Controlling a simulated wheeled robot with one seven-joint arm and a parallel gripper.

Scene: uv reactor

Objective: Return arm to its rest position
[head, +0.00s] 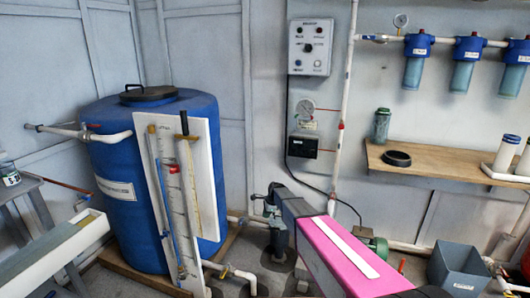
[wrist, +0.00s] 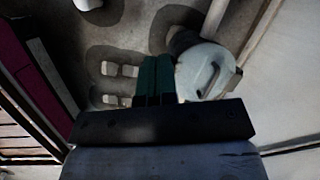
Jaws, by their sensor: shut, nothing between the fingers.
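In the wrist view my gripper (wrist: 153,62) shows as two dark green fingers side by side, pressed together. They reach out from a black crossbar (wrist: 160,124). The gripper is shut and holds nothing. A pale rounded body with a dark slot (wrist: 207,72) lies just right of the fingers; I cannot tell whether they touch.
A long magenta body with a white strip (head: 346,247) fills the lower middle. A blue tank (head: 112,185) stands left. A wooden shelf (head: 450,164) and grey bin (head: 461,275) are right. A control box (head: 309,48) is on the back wall. Pipes cross nearby.

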